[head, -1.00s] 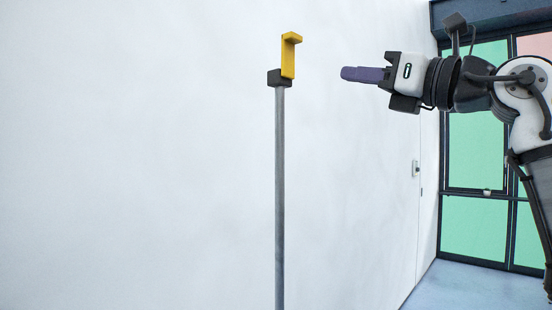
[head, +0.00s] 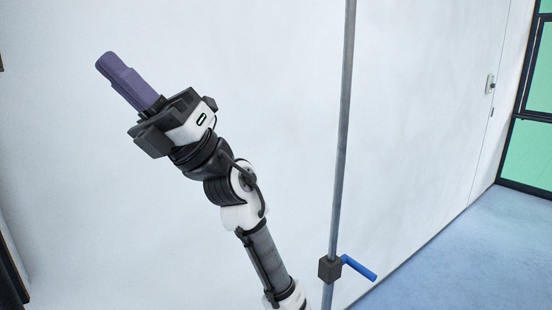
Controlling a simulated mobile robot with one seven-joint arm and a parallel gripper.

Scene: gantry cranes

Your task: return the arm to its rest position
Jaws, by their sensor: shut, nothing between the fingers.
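My gripper (head: 104,62) is at the upper left of the head view, at the end of my raised arm. Its purple fingers are together and point up and to the left, with nothing between them. The arm runs down from it to the bottom edge, in front of the white wall. The gripper is well to the left of the grey pole and apart from it.
A grey upright pole (head: 345,130) stands right of my arm. Low on it is a dark block (head: 330,268) with a blue handle (head: 359,267) sticking out right. Behind is a white wall (head: 430,90); blue floor (head: 470,245) is open at right, by a green-paned door frame.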

